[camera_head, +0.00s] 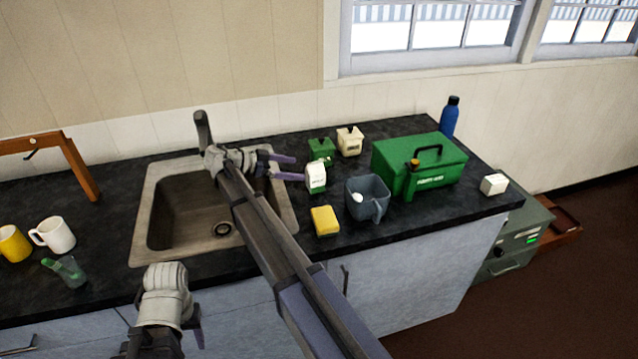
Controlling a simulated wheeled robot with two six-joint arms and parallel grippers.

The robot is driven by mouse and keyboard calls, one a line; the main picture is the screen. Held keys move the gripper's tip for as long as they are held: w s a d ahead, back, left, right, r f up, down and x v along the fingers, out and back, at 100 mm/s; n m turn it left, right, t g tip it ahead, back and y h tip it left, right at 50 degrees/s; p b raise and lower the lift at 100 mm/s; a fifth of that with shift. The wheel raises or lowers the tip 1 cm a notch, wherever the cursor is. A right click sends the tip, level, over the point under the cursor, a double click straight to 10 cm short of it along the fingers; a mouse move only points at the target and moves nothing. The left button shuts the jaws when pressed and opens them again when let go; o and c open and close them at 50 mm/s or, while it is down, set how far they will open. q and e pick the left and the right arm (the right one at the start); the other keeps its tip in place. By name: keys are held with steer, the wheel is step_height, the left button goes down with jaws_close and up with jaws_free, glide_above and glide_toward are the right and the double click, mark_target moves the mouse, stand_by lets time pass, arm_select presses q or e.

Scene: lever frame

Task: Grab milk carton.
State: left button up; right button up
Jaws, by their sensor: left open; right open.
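The milk carton (316,179), small and white with a green lower part, stands upright on the dark counter between the sink and a grey-blue pitcher. My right gripper (295,168) is open over the sink's right rim. Its purple fingers point right at the carton, and the nearer fingertip lies very close to its left side; I cannot tell whether they touch. My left gripper (163,344) is open and empty at the bottom left, in front of the counter, far from the carton.
Close around the carton are a green canister (321,150), a cream canister (350,141), the pitcher (367,200) and a yellow sponge (325,221). A green box (430,165) stands farther right. The sink (160,215) and mugs (53,235) are left.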

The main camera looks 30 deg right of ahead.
mark_target(307, 169)
steer(key=shift+b+x, duration=0.4)
steer(key=shift+x, duration=0.7)
steer(key=shift+d, duration=0.2)
steer(key=shift+s+d+f, duration=0.2)
steer(key=shift+s+d, duration=0.1)
steer(key=shift+d, duration=0.1)
steer(key=b+x, duration=0.1)
steer(key=x, duration=0.3)
steer(key=shift+s+b, duration=0.25)
steer(key=shift+b, duration=0.15)
steer(key=shift+r, duration=0.1)
steer(key=c, duration=1.4)
steer(key=shift+r, duration=0.15)
step_height(307, 169, up, 10)
steer(key=p, duration=1)
